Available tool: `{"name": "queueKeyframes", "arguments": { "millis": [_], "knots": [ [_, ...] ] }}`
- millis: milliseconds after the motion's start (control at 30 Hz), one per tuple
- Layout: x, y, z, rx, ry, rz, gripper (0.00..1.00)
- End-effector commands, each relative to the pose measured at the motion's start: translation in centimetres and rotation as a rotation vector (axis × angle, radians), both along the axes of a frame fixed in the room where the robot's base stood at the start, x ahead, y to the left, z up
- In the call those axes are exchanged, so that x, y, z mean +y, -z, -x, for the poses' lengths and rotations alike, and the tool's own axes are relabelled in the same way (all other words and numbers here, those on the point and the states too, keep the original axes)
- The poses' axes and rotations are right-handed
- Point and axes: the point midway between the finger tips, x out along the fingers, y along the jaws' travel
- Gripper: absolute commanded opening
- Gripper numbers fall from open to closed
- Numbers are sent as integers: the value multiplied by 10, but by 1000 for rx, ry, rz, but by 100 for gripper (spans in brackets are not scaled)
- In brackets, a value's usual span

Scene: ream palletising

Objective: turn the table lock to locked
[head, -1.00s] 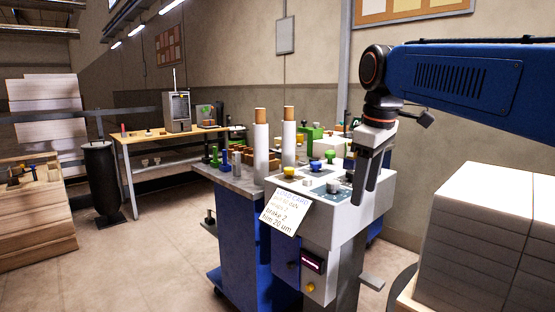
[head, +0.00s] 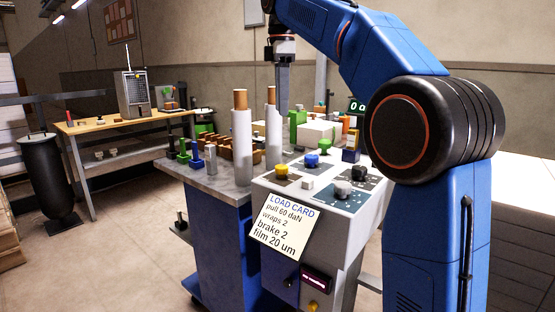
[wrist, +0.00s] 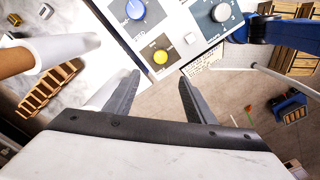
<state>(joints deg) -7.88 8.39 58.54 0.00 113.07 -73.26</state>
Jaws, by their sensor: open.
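The frames do not show clearly which control is the table lock. On the machine's sloped panel (head: 325,205) a yellow knob (head: 281,171) sits at the left corner, with a blue knob (head: 311,160) behind it and grey knobs (head: 343,188) to its right. The wrist view shows the yellow knob (wrist: 160,57), the blue knob (wrist: 135,9) and a grey knob (wrist: 221,12) beyond the fingertips. My gripper (wrist: 160,82) is open and empty, fingers apart, above the machine. In the head view it appears side-on, behind the white rolls. Knob settings are too small to read.
Two upright white rolls (head: 241,140) with brown cores stand left of the panel, close to my gripper. A load card (head: 284,226) hangs on the panel's front edge. Several coloured pegs and brown blocks (head: 232,148) occupy the grey top. A workbench (head: 100,125) stands behind.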

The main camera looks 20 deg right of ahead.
Motion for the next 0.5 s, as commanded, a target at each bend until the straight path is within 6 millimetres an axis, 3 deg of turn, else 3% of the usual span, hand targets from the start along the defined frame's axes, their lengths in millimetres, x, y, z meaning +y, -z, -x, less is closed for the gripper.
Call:
{"name": "queueKeyframes", "arguments": {
  "millis": [500],
  "knots": [
    [0,82,2,2,2,1,50]
  ]
}}
